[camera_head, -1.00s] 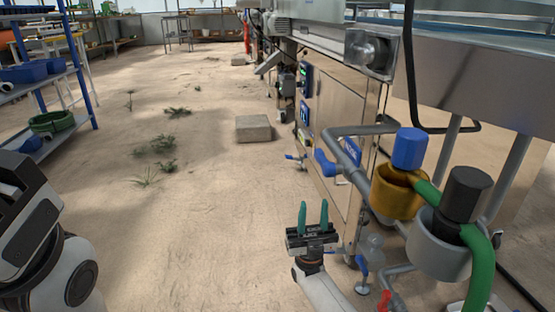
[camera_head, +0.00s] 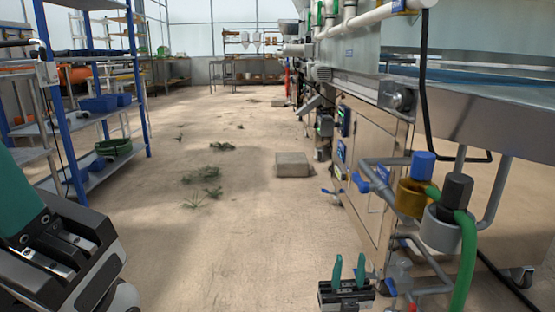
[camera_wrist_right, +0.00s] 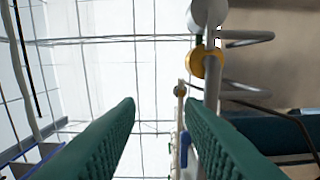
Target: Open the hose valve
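A blue lever handle (camera_head: 361,182) sits on grey piping beside the steel cabinet. Further along the pipes, a green hose (camera_head: 468,260) hangs from a grey cup with a black cap (camera_head: 457,190). A smaller blue handle (camera_head: 390,287) and a red one (camera_head: 412,307) show low down; I cannot tell which is the hose valve. My right gripper (camera_head: 349,268) is open and empty, pointing up, left of the lower pipes and apart from the levers. Its spread green fingers (camera_wrist_right: 160,108) show in the wrist view. My left gripper (camera_head: 20,190) is partly cut off at the left edge.
The steel machine and cabinet (camera_head: 368,150) line the right. A yellow cup with a blue cap (camera_head: 423,165) stands beside the grey one. A stone block (camera_head: 293,164) lies on the open sandy floor. Blue-framed shelves (camera_head: 142,80) stand at left.

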